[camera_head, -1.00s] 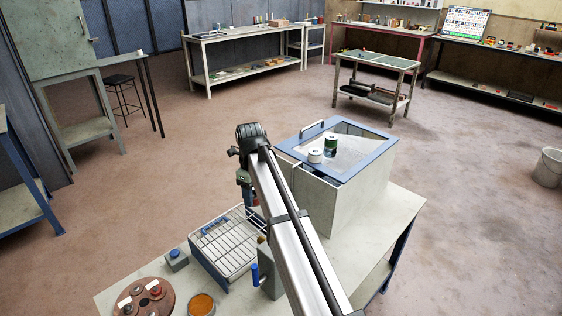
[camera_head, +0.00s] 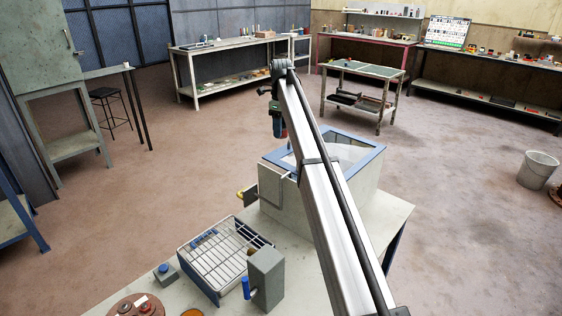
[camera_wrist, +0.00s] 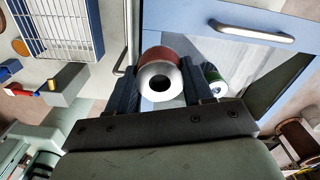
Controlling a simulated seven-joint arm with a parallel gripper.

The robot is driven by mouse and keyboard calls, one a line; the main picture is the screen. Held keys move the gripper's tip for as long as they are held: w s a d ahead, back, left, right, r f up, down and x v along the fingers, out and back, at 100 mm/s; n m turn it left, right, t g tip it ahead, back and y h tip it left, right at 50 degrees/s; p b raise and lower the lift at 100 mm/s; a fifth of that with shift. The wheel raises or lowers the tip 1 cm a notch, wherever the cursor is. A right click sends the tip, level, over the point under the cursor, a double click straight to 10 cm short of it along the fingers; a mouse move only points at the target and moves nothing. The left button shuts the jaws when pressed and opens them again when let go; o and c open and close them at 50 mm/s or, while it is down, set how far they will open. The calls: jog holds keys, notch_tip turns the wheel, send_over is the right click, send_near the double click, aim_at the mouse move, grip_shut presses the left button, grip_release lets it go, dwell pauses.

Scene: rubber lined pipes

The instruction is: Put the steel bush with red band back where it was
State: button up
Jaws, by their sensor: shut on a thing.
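My gripper (camera_wrist: 160,84) is shut on the steel bush with red band (camera_wrist: 162,78). In the wrist view the bush's bare steel end and dark bore face the camera, and the red band is at its far end. In the head view my gripper (camera_head: 280,124) hangs above the left side of the blue-framed box (camera_head: 335,188), with a bit of red showing low between the fingers. A green-banded bush (camera_wrist: 214,80) shows beyond the right finger in the wrist view; my arm hides it in the head view.
A wire rack (camera_head: 222,252) lies on the bench left of the box. A grey block with a blue lever (camera_head: 264,276), a button box (camera_head: 166,274) and a brown disc (camera_head: 132,306) stand near it. The box has a metal handle (camera_wrist: 252,33).

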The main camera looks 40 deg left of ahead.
aim_at(281, 161)
jog(key=shift+f, duration=5)
jog(key=shift+f, duration=0.1)
jog(key=o, duration=1.4)
notch_tip(281, 161, up, 12)
jog(key=shift+r, duration=0.1)
